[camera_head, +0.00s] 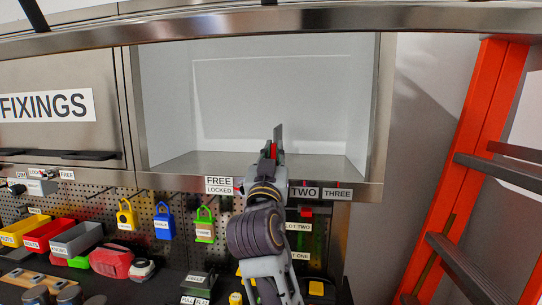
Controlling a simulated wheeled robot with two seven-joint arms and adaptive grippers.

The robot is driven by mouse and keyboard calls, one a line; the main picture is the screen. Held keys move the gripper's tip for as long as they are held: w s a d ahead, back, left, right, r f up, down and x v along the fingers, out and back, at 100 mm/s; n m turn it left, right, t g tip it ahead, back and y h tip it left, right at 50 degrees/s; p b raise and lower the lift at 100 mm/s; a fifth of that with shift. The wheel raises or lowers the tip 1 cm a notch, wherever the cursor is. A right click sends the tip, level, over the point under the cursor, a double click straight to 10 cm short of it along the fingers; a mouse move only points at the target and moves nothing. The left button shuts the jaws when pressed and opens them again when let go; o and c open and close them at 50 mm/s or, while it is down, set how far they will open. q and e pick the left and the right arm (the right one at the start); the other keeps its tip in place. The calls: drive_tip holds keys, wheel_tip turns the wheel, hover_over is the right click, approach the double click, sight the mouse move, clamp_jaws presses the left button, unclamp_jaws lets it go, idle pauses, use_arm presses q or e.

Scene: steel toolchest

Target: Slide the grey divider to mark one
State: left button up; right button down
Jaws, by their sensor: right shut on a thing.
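The grey divider (278,133) shows as a narrow dark grey upright piece in the open steel compartment, just above my right gripper. A small red part shows at the gripper's tip. My right gripper (271,155) is shut on the divider at the compartment's front edge; the wrist hides most of the contact. The front rail carries labels TWO (305,193) and THREE (337,194), with red marks above them. My arm covers the rail left of TWO, so no label for mark one shows. My left gripper is not in view.
The compartment floor (190,165) is bare on both sides of the divider. A FREE/LOCKED label (218,185) sits on the rail to the left. Coloured padlocks (164,222) hang on the pegboard below. An orange ladder (470,140) stands at the right.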

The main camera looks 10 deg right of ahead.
drive_tip(key=c, duration=1.5)
unclamp_jaws()
drive_tip(key=shift+a, duration=0.1)
drive_tip(key=shift+a, duration=0.1)
